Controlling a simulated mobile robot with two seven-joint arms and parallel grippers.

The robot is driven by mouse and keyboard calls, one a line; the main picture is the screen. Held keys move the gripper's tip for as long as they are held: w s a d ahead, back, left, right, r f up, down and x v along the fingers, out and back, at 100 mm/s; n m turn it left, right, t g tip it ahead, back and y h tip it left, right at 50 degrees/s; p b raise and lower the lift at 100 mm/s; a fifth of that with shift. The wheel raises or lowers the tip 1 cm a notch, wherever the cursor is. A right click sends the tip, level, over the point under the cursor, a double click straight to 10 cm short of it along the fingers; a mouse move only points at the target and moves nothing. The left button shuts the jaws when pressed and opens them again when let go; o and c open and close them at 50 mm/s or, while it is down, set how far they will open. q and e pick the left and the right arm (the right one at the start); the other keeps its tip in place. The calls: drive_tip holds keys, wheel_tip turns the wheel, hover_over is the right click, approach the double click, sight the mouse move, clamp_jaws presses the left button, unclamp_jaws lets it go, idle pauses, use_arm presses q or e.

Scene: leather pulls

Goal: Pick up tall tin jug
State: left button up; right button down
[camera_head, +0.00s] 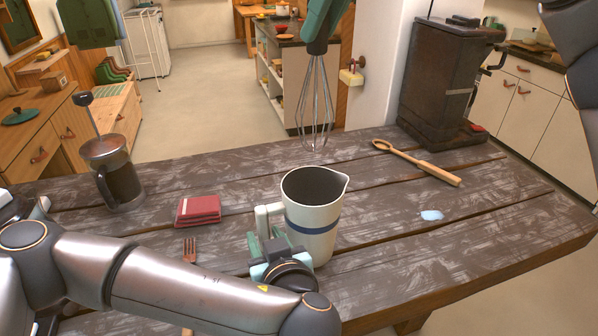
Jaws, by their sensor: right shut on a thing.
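The tall tin jug (313,221) stands upright on the dark plank table. It is cream with a blue band, its spout to the right and its handle (263,215) to the left. My left gripper (268,243) is low at the handle side, in front of the jug. Its teal fingers overlap the lower handle, and the gap between them is hard to see. My left wrist hides part of the jug's lower left. My right arm (578,50) rises at the upper right.
A French press (115,172), red folded cloth (198,210) and fork (190,249) lie left. A wooden spoon (425,164), blue-white spot (431,215) and dark machine (440,85) are right.

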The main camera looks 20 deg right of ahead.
use_arm(q)
drive_tip(key=shift+x, duration=1.25)
clamp_jaws()
